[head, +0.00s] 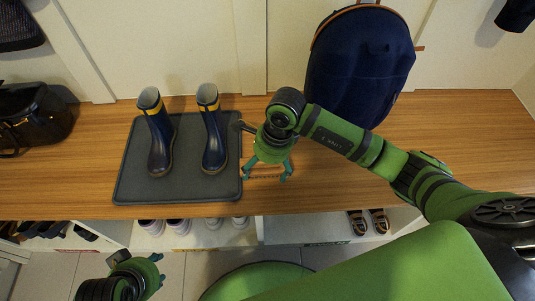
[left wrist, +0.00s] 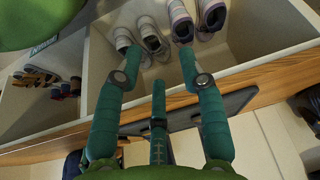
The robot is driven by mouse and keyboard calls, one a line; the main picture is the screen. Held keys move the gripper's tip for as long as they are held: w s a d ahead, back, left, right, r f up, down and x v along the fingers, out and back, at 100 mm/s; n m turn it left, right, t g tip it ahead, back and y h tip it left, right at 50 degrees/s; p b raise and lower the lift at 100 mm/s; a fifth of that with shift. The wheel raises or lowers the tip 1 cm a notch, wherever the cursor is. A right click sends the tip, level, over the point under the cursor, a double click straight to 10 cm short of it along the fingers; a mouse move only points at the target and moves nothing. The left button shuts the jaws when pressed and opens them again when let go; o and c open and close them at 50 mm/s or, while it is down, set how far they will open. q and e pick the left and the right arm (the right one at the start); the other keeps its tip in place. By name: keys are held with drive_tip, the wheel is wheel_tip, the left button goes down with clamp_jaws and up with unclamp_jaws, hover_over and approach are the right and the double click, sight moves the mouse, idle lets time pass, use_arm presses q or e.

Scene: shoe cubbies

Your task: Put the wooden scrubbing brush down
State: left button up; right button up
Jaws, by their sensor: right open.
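My right gripper (head: 266,176) is open above the wooden bench, just right of the grey boot tray, its fingers pointing toward the bench's front edge. A small, thin brownish thing, apparently the wooden scrubbing brush (head: 263,177), shows between its spread fingertips. It is too small to tell whether it touches a finger or lies fully on the bench. My left gripper (head: 158,270) is low in front of the bench at the left. In the left wrist view its fingers (left wrist: 156,60) are spread and empty, facing a cubby with shoes.
The grey tray (head: 190,188) holds two blue boots (head: 212,135). A navy backpack (head: 360,65) stands at the back, and a dark bag (head: 35,115) at the far left. The bench (head: 470,140) is clear at the right. Cubbies below hold shoes (head: 165,226) and sandals (head: 368,222).

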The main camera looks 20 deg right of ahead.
drive_tip(key=shift+p+v, duration=0.55)
drive_tip(key=shift+v, duration=0.3)
use_arm(q)
wheel_tip(320, 180, down, 8)
drive_tip(key=g+p, duration=0.1)
drive_tip(key=p, duration=0.1)
drive_tip(key=shift+s+f, duration=0.2)
use_arm(e)
drive_tip(key=v, duration=1.1)
drive_tip(key=shift+r, duration=0.2)
drive_tip(key=shift+a, duration=0.15)
